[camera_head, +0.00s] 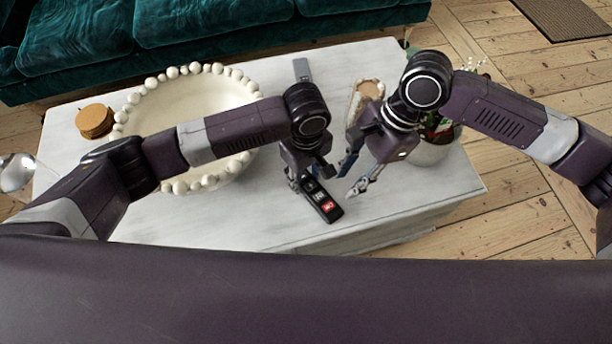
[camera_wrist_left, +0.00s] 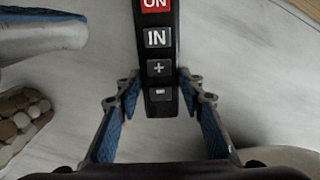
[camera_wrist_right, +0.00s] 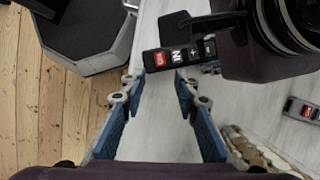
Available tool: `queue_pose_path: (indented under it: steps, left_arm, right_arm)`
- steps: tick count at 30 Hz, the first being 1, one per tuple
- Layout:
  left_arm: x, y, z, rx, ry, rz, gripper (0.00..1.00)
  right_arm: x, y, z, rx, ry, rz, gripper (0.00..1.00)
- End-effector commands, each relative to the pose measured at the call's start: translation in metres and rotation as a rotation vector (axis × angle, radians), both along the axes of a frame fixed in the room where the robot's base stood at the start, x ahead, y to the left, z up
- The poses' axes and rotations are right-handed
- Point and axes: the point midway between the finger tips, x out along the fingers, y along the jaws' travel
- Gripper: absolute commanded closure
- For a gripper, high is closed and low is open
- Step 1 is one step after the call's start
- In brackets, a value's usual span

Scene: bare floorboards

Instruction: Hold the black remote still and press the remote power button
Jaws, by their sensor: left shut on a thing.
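The black remote (camera_head: 327,208) lies at the front part of the white table, with a red ON button near its front end. In the left wrist view the remote (camera_wrist_left: 157,50) shows red ON, IN, plus and a further button, and sits between my left fingers. My left gripper (camera_head: 310,180) is shut on its rear part. My right gripper (camera_head: 351,181) is open and empty, just right of the remote. In the right wrist view the remote (camera_wrist_right: 163,58) is beyond the open right fingertips, its red button toward the left. The left gripper partly covers its other end.
The white table (camera_head: 270,228) carries a beaded bowl (camera_head: 180,108), round coasters (camera_head: 94,121), a grey remote (camera_head: 302,70), a pebble-edged dish (camera_head: 369,90) and a potted plant (camera_head: 432,150) behind my right arm. A green sofa (camera_head: 215,22) stands behind. The table's front right is clear.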

Motion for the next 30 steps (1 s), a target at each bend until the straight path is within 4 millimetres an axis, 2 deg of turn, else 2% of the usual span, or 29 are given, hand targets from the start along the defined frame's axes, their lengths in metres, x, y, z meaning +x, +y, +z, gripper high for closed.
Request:
queue_pose_path:
  steps: [1,7,30]
  left_arm:
    - [0.0001,-0.0002,0.0003,-0.001,-0.001,0.0,0.92]
    - [0.0002,-0.0002,0.0004,-0.001,-0.001,0.0,0.92]
    - [0.0002,-0.0002,0.0003,-0.001,-0.001,0.0,0.92]
  right_arm:
    - [0.0,0.0,0.0001,0.0,0.0,0.0,0.78]
    - [0.0,0.0,0.0001,0.0,0.0,0.0,1.0]
    - [0.0001,-0.0001,0.0001,0.0,0.0,0.0,1.0]
